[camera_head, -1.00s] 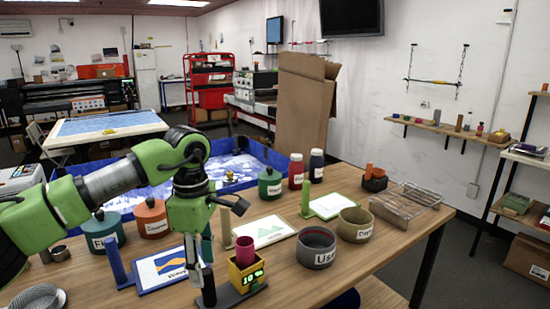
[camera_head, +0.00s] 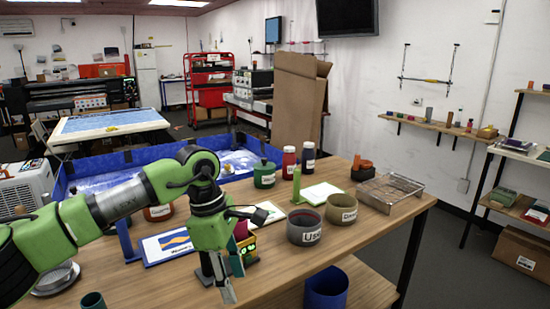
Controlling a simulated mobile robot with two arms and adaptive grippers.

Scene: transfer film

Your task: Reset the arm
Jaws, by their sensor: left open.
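My left arm comes in from the left, and its green and black left gripper (camera_head: 230,274) points down over the front of the table (camera_head: 165,285). Its fingers are apart and I see nothing between them. The board with a blue and orange picture (camera_head: 172,244) lies just left of the gripper. My right gripper is not in view.
Two labelled round bowls, one grey (camera_head: 304,229) and one olive (camera_head: 342,209), stand right of the gripper. A wire rack (camera_head: 390,192) is at the table's right end. A green jar (camera_head: 264,174) and bottles stand at the back. A blue bin (camera_head: 326,288) sits below. The front right tabletop is clear.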

